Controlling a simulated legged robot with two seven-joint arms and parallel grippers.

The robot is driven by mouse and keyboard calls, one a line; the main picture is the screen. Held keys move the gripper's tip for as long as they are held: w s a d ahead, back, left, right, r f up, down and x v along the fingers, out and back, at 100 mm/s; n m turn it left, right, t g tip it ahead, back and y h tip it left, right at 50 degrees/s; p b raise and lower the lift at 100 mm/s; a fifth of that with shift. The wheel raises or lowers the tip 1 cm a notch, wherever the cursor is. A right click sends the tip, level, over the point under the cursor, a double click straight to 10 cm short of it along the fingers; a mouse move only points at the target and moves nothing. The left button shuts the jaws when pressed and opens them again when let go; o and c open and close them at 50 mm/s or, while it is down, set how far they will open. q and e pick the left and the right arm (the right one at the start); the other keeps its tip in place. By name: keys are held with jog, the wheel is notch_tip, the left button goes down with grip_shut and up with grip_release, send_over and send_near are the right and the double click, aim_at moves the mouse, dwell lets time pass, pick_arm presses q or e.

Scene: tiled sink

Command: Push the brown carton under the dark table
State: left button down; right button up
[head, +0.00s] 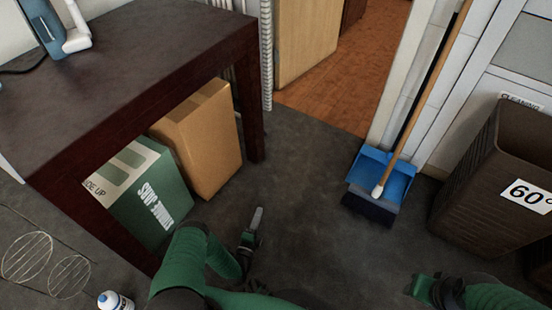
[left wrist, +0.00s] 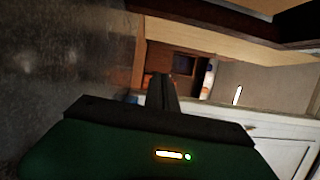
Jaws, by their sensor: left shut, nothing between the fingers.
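The brown carton (head: 203,140) stands on the floor at the dark table (head: 150,85) in the head view. Its back part is under the tabletop and its right part sticks out past the table's front edge. My left gripper (head: 257,215) is shut and empty, low over the floor, to the right of and nearer than the carton, apart from it. The left wrist view shows the closed fingers (left wrist: 165,92) with nothing between them. My right arm shows at the lower right of the head view, but its fingertips cannot be made out.
A green box (head: 150,190) stands under the table, nearer than the carton. A blue dustpan with a broom (head: 380,180) leans at the right wall. A brown hamper (head: 495,180) stands at the far right. The floor (head: 305,180) between is clear.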

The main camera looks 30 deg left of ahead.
pick_arm(q)
jog(key=w+r+g+h+p, duration=0.1)
jog(key=w+r+p, duration=0.2)
jog(key=r+p, duration=0.2)
jog(key=w+d+r+n+g+h+p, duration=0.1)
jog(key=w+r+p, duration=0.3)
jog(key=r, duration=0.5)
jog(key=w+d+r+g+h+p, duration=0.1)
jog(key=w+r+g+h+p, duration=0.1)
jog(key=r+p, duration=0.3)
notch_tip(320, 180, up, 2)
jog(key=shift+w+r+n+g+h+p, duration=0.1)
jog(key=shift+w+n+g+h+p, duration=0.25)
jog(key=shift+w+g, duration=0.4)
